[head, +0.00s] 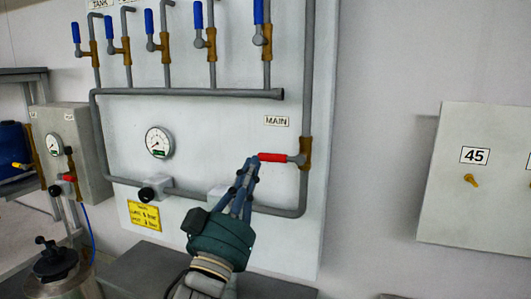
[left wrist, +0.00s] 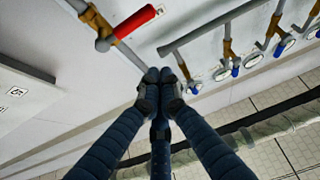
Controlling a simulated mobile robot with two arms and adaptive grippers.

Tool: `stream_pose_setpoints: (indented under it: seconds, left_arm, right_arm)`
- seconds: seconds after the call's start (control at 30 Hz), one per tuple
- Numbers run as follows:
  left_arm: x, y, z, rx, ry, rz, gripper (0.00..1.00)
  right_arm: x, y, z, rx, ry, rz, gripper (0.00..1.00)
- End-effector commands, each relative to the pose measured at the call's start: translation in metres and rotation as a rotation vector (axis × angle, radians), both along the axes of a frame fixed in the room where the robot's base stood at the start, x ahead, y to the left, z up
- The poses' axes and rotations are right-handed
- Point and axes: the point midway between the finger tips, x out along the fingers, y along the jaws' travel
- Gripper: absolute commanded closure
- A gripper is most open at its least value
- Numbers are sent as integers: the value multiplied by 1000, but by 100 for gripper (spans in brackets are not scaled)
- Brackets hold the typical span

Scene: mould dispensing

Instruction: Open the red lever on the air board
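The red lever (head: 272,157) sits on a brass valve (head: 305,154) of the air board (head: 200,120), under the MAIN label (head: 276,121). It lies level, across the upright pipe, its free end pointing left. My left gripper (head: 252,164) is at that free end in the head view. The left wrist view shows the red lever (left wrist: 135,21) above and left of my left gripper (left wrist: 162,75), with a visible gap. The fingers are drawn together with nothing seen between them. My right gripper is not in view.
Several blue levers (head: 197,15) stand upright along the board's top. A gauge (head: 159,142) and a black knob (head: 146,194) are left of the gripper. A grey box (head: 72,150) with a small red handle is further left.

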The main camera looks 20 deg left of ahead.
Motion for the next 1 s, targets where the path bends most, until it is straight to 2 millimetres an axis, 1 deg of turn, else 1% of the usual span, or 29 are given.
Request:
stream_pose_setpoints:
  seconds: [0.03, 0.2, 0.4, 0.47, 0.5, 0.63, 0.8, 1.0]
  left_arm:
    - [6, 0, 8, 2, -1, 1, 100]
    - [35, 0, 27, 1, 0, 2, 100]
    - [73, 0, 48, 1, 1, 0, 100]
    - [82, 0, 54, 2, 1, 2, 100]
    - [83, -1, 36, -2, 8, 0, 100]
    - [85, -2, 19, -3, 5, 0, 100]
    - [86, -2, 9, 0, 1, 1, 100]
    - [86, -2, 7, 0, 1, 0, 100]
  right_arm:
    - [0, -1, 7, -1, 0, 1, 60]
    - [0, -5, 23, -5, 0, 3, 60]
    - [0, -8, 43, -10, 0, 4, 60]
    - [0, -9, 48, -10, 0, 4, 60]
    - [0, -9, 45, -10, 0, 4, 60]
    - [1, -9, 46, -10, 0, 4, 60]
    - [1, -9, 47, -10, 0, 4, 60]
    - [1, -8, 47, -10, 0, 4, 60]
